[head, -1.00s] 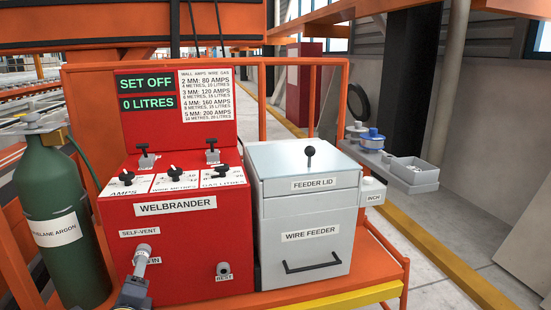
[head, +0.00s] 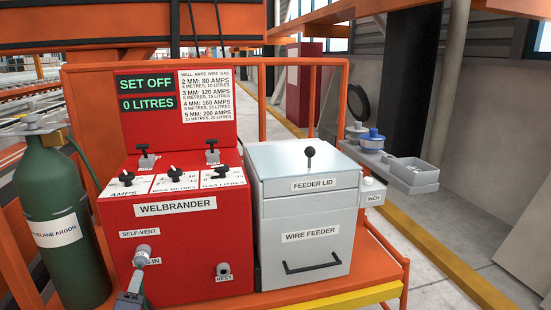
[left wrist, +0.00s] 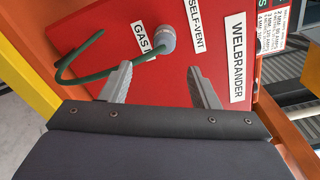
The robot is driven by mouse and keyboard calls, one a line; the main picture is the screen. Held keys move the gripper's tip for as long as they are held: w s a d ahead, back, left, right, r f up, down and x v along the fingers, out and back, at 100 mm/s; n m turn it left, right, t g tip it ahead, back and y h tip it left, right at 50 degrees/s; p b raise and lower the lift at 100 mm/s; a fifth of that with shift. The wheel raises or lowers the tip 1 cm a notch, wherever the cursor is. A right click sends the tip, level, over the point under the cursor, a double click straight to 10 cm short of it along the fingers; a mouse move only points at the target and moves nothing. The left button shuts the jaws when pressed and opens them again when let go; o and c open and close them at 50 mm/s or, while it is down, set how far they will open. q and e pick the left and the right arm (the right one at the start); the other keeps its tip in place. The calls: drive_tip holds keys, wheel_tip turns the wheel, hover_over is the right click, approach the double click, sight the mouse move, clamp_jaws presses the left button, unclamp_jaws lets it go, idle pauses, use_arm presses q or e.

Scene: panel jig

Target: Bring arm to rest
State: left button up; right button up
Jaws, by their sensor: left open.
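My left gripper (head: 134,280) is at the lower left of the head view, in front of and below the gas inlet fitting (head: 142,256) on the red Welbrander welder (head: 190,245). In the left wrist view the gripper (left wrist: 160,82) is open, with its two grey fingers apart and nothing between them. The grey round fitting (left wrist: 168,38) stands beyond the fingertips, apart from them. A green hose (left wrist: 92,72) curves over the red panel to the fitting's area. My right gripper is in neither view.
A green argon cylinder (head: 62,220) stands left of the welder. The grey wire feeder (head: 310,235), its lid closed, stands to the right. An orange frame with a yellow front edge (head: 345,297) surrounds them. Grey trays (head: 410,180) hang behind at right. The display reads SET OFF, 0 LITRES.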

use_arm(q)
drive_tip(key=s+d+f+n+g+h, duration=0.1)
drive_tip(key=s+d+n+g+h, duration=0.4)
drive_tip(key=s+n, duration=0.65)
drive_tip(key=s+d+f+n+g+h, duration=0.1)
drive_tip(key=s+d+n+g+h, duration=0.35)
drive_tip(key=s+n, duration=0.7)
wheel_tip(320, 180, up, 23)
drive_tip(key=s+m+g+y+p, duration=0.1)
drive_tip(key=g+p, duration=0.1)
drive_tip(key=p, duration=2.1)
drive_tip(key=shift+s+d+y+p, duration=0.15)
drive_tip(key=shift+d+y+p, duration=0.2)
drive_tip(key=shift+d, duration=0.05)
drive_tip(key=shift+r, duration=0.1)
